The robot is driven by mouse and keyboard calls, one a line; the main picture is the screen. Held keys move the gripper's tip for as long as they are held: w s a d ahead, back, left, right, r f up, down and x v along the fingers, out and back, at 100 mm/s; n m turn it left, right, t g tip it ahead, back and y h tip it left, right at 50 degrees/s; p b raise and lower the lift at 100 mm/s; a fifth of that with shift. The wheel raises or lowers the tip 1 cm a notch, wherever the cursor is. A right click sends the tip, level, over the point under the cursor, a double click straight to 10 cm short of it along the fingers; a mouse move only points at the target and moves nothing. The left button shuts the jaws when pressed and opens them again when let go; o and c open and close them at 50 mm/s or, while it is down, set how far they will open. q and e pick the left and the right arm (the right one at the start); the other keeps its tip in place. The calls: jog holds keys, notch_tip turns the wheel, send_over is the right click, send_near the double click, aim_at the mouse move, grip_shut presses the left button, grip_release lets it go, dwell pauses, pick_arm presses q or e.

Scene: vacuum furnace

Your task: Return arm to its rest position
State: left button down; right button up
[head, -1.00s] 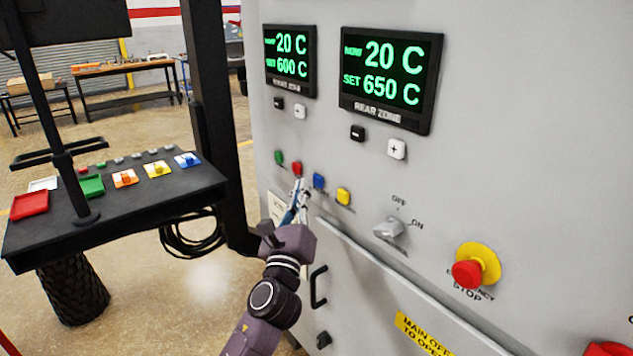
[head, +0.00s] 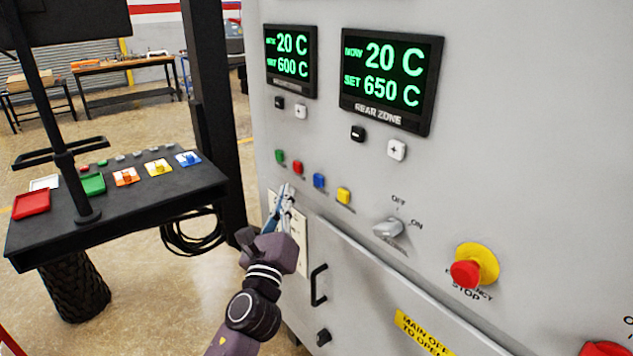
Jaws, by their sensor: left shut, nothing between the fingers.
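My left arm reaches up from the bottom of the head view. Its left gripper (head: 285,191) is shut and empty, just below the row of coloured buttons on the grey furnace cabinet (head: 540,130). The green button (head: 279,156) and red button (head: 297,167) are above the fingertips. The blue button (head: 319,181) and yellow button (head: 343,195) are to their right. I cannot tell the exact gap between the fingertips and the panel. My right gripper is not in view.
A rear zone display (head: 388,80) reads 20 C, set 650 C. A rotary switch (head: 388,228), a red emergency stop (head: 467,273) and a door handle (head: 318,286) stick out of the cabinet. A black console (head: 130,207) with coloured buttons stands left, beside a dark post (head: 213,120).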

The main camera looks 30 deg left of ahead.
pick_arm(q)
jog(key=s+d+f+n+g+h, duration=0.1)
jog(key=s+f+n+g, duration=0.3)
jog(key=f, duration=0.3)
jog(key=s+d+f+n+g, duration=0.1)
jog(key=s+f+n+g, duration=0.15)
jog(key=f+n, duration=0.4)
jog(key=s+d+f+n+g+h, duration=0.1)
jog(key=s+d+f+n+g, duration=0.1)
jog(key=s+f+n, duration=0.45)
jog(key=s+d+f+n+g+h, duration=0.35)
jog(key=s+d+f, duration=0.3)
jog(key=s, duration=0.25)
jog(key=s+d+f+n+g+h, duration=0.3)
jog(key=s+d+f+n+g, duration=0.25)
jog(key=s, duration=0.45)
notch_tip(320, 180, down, 26)
jog(key=d+m, duration=0.1)
jog(key=m, duration=0.1)
jog(key=s+a+f+g, duration=0.1)
jog(key=s+a+f, duration=0.1)
jog(key=s+f, duration=1.5)
jog(key=shift+s+a+f+y, duration=0.15)
jog(key=shift+s+a+y, duration=0.2)
jog(key=shift+s+y, duration=0.15)
